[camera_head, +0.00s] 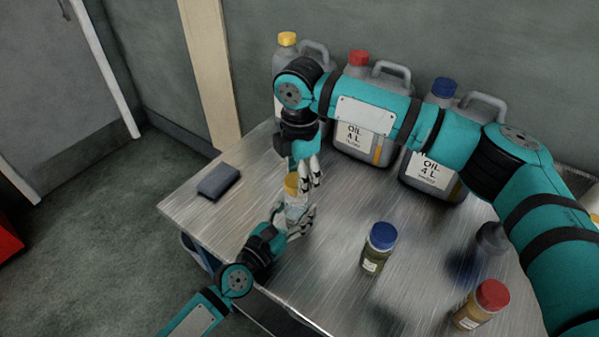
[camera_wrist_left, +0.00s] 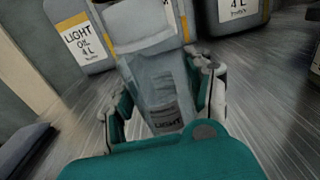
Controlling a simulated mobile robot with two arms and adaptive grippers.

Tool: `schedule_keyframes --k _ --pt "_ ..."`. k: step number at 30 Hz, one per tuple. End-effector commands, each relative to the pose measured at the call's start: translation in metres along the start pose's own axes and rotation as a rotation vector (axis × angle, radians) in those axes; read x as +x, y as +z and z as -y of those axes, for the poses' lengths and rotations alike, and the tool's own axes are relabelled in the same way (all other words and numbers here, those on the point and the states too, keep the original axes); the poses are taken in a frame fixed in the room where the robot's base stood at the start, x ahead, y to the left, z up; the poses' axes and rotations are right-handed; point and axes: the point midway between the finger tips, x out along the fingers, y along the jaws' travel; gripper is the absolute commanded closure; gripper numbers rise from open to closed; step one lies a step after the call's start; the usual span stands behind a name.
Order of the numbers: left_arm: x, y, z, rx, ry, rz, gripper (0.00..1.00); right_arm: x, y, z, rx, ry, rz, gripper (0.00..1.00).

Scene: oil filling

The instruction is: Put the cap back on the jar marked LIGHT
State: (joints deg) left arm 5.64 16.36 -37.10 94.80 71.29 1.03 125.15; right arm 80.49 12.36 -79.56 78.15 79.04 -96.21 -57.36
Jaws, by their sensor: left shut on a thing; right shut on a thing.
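The jar marked LIGHT (camera_head: 294,211) is clear and stands near the table's left side. My left gripper (camera_head: 297,219) is shut around its body; in the left wrist view the jar (camera_wrist_left: 158,88) sits between the fingers, with its LIGHT label showing. The yellow cap (camera_head: 292,184) is at the jar's top. My right gripper (camera_head: 305,183) reaches down from above and is shut on the cap, its fingers partly hiding it. I cannot tell whether the cap touches the jar's rim or how it is seated.
Canisters with yellow (camera_head: 287,39), red (camera_head: 358,58) and blue (camera_head: 444,87) caps line the back. A blue-capped jar (camera_head: 378,250) and a red-capped jar (camera_head: 480,306) stand to the right. A dark block (camera_head: 219,181) lies at the table's left edge.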

Motion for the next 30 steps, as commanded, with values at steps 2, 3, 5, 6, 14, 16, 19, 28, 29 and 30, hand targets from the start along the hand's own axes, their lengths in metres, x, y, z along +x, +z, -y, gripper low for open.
schedule_keyframes --k 2,3,5,6,14,16,19,28,29,30 --pt "0.0 0.0 0.0 0.0 0.0 0.0 1.0 0.006 -0.001 0.0 -0.001 -0.002 -0.002 0.66" --pt "0.0 0.0 0.0 0.0 0.0 0.0 1.0 0.008 -0.001 0.0 -0.001 -0.002 -0.002 0.66" --pt "0.0 0.0 0.0 0.0 0.0 0.0 1.0 0.01 -0.001 0.0 -0.002 -0.001 -0.001 0.66" --pt "0.0 0.0 0.0 0.0 0.0 0.0 1.0 0.011 0.0 0.0 -0.002 -0.001 -0.001 0.66" --pt "0.0 0.0 0.0 0.0 0.0 0.0 1.0 0.011 0.0 0.0 -0.002 0.0 0.0 0.66" --pt "0.0 0.0 0.0 0.0 0.0 0.0 1.0 0.011 0.0 0.0 -0.002 0.0 -0.001 0.66" --pt "0.0 0.0 0.0 0.0 0.0 0.0 1.0 0.011 0.0 0.0 -0.002 0.0 -0.001 0.66" --pt "0.0 0.0 0.0 0.0 0.0 0.0 1.0 0.015 -0.001 0.0 -0.002 0.0 -0.001 0.66" --pt "0.0 0.0 0.0 0.0 0.0 0.0 1.0 0.016 -0.001 0.0 -0.003 0.0 -0.001 0.66" --pt "0.0 0.0 0.0 0.0 0.0 0.0 1.0 0.016 -0.001 0.0 -0.003 0.0 -0.001 0.66"
